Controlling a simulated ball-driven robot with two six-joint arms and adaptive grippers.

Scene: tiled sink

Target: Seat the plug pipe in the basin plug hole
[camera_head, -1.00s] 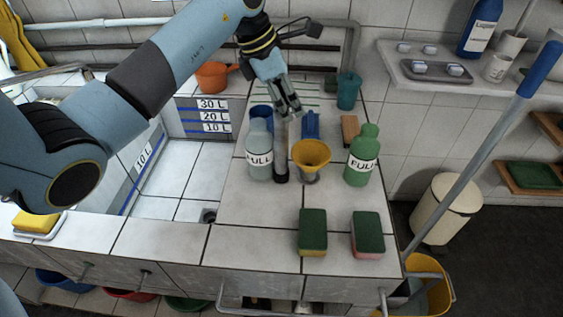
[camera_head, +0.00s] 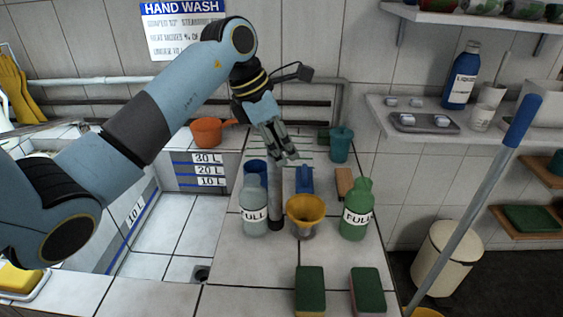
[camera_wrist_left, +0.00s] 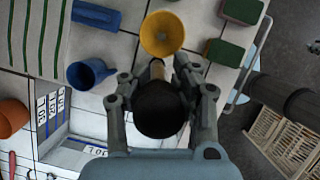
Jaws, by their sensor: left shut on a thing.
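The plug pipe (camera_head: 275,197) is a slim grey upright tube with a dark lower end, in the middle of the head view among the bottles on the tiled counter. My left gripper (camera_head: 287,155) is shut on its upper end. In the left wrist view the pipe (camera_wrist_left: 160,110) shows as a dark round end between the fingers (camera_wrist_left: 160,92). From these views I cannot tell how far its foot is from the counter. The basin plug hole (camera_head: 201,273) is a dark drain in the basin floor, left of and nearer than the pipe. My right gripper is out of view.
Close to the pipe stand a pale FULL bottle (camera_head: 254,208), a yellow funnel (camera_head: 306,208), a blue cup (camera_head: 257,168) and a blue object (camera_head: 305,181). A green bottle (camera_head: 356,212) and two sponges (camera_head: 310,290) are farther right. The basin floor (camera_head: 150,235) is clear.

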